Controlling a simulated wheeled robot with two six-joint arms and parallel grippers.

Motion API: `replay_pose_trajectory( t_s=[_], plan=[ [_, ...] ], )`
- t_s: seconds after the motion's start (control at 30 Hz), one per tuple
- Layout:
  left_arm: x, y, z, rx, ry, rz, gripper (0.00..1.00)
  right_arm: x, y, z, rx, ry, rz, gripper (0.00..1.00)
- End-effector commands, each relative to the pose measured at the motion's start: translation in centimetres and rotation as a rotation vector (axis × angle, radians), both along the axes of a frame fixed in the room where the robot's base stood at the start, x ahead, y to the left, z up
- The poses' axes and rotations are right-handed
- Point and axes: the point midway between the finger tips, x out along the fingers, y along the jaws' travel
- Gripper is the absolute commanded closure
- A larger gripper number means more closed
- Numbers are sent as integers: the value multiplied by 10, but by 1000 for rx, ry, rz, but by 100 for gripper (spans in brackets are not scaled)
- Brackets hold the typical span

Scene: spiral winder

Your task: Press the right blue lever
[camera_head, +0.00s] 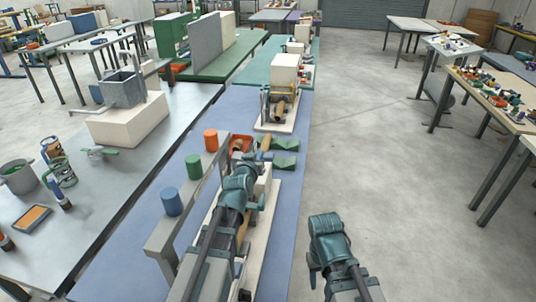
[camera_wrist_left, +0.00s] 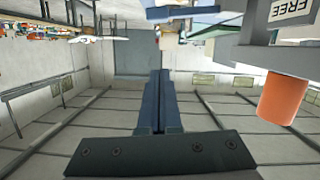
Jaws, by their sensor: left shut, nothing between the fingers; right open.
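My left gripper (camera_head: 240,183) reaches over the winder bench (camera_head: 136,262), beside the rail with the coloured cylinders. In the left wrist view its two dark fingers (camera_wrist_left: 160,78) are together with nothing between them. My right gripper (camera_head: 326,238) is to the right of the bench, over the grey floor, open and apart from everything. A winder with a wooden roller (camera_head: 264,143) and a pale base lies by my left arm, which partly hides it. I cannot make out the right blue lever in either view.
A blue cylinder (camera_head: 171,202), a green one (camera_head: 193,166) and an orange one (camera_head: 211,140) stand along a grey rail (camera_head: 160,238). The orange one also shows in the left wrist view (camera_wrist_left: 283,97). Green blocks (camera_head: 285,143) lie further along the bench.

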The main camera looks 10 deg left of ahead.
Motion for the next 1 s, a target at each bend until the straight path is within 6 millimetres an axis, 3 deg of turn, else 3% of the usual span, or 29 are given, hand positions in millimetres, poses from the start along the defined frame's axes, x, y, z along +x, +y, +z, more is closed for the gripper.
replay_pose_trajectory(
  t_s=[0.37,0.57,0.9,1.0],
  plan=[
    [10,-1,-3,1,2,-1,100,0,0,-3,0,0,0,50],
    [36,-2,-10,3,2,-2,100,0,0,-10,0,0,0,50],
    [103,-4,-27,1,2,-3,100,0,0,-27,0,0,0,50],
    [98,-6,-46,1,2,-3,100,0,0,-46,0,0,0,50]
  ],
)
